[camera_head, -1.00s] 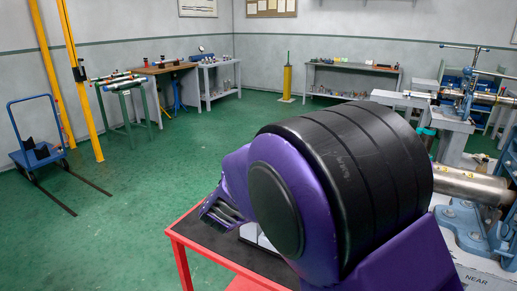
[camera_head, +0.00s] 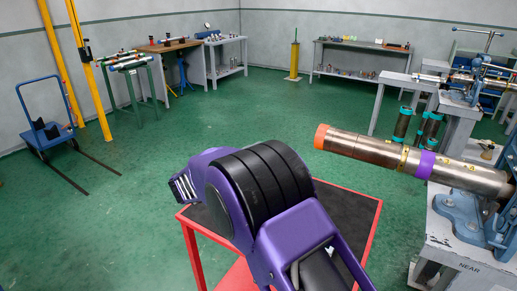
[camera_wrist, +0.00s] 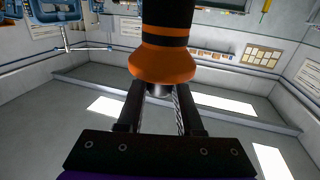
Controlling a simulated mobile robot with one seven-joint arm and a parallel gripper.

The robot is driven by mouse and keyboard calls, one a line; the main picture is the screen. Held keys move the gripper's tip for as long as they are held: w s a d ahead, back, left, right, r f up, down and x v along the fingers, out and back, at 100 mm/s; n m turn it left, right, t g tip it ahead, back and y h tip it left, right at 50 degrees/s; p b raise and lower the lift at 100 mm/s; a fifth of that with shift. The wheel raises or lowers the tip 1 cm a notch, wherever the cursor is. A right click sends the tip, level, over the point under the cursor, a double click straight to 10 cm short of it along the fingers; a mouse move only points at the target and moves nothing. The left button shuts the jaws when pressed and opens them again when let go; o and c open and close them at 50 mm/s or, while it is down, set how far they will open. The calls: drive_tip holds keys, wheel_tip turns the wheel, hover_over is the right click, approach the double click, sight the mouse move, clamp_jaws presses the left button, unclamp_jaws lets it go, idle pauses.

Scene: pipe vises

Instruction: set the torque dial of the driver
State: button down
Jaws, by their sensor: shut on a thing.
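In the wrist view a black and orange tool (camera_wrist: 165,62), which looks like the driver, stands between the fingers of my gripper (camera_wrist: 160,90). Its wide orange collar sits just above the fingertips, and the black body with an orange band runs out of the top of the picture. My gripper is shut on it. No dial marks can be read.
A steel pipe (camera_head: 375,152) with an orange end and purple band juts left from the blue vise (camera_head: 465,212) marked NEAR. A red-framed cart (camera_head: 340,200) with a dark top stands behind my arm. Benches line the back wall. Green floor at left is open.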

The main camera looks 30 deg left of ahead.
idle(0.3)
drive_tip(key=c, duration=0.5)
unclamp_jaws()
drive_tip(key=shift+c, duration=0.2)
drive_tip(key=v, duration=1.7)
drive_tip(key=shift+s+b, duration=0.15)
drive_tip(key=shift+b, duration=0.2)
drive_tip(key=shift+r, duration=0.1)
